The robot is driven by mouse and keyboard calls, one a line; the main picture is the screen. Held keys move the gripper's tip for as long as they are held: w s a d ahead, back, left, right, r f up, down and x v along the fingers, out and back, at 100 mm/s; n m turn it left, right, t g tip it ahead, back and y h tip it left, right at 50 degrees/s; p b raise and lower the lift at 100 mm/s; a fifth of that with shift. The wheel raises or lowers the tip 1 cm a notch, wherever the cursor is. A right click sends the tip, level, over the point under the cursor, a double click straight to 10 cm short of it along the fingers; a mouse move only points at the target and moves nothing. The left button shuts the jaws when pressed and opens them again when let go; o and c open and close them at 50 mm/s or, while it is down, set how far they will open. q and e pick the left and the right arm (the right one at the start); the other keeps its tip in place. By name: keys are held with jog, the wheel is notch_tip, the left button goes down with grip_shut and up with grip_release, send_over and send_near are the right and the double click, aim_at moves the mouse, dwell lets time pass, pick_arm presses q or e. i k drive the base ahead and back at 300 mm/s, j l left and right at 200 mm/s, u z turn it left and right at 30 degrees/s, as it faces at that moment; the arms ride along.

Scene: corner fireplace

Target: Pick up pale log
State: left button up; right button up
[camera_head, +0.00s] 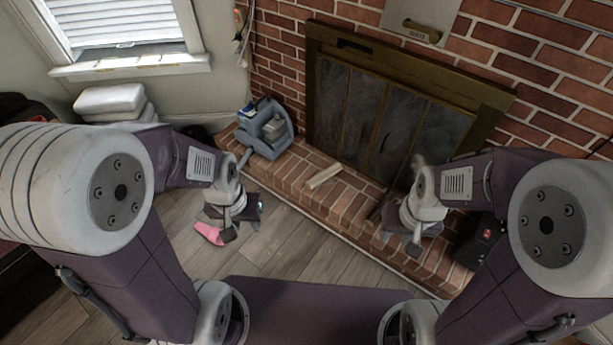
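The pale log (324,176) lies on the raised brick hearth (345,205) in front of the fireplace doors, near the middle of the head view. It is a short, light piece lying at a slant. My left gripper (229,232) hangs over the floor to the left of the log, clear of the hearth's front edge. My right gripper (394,240) is over the hearth to the right of the log. Both are apart from the log. The fingers of both are small and dark here, and I cannot tell whether they are open or shut.
A grey-blue caddy (265,130) stands on the hearth's left end. A pink slipper (209,234) lies on the wooden floor beside my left gripper. A dark box with a red part (487,235) is at the right. The fireplace doors (385,115) are closed. The floor before the hearth is mostly free.

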aim_at(318, 179)
jog(key=i+j+u, duration=0.3)
jog(key=i, duration=0.5)
jog(key=i+u, duration=0.3)
jog(key=i, duration=0.5)
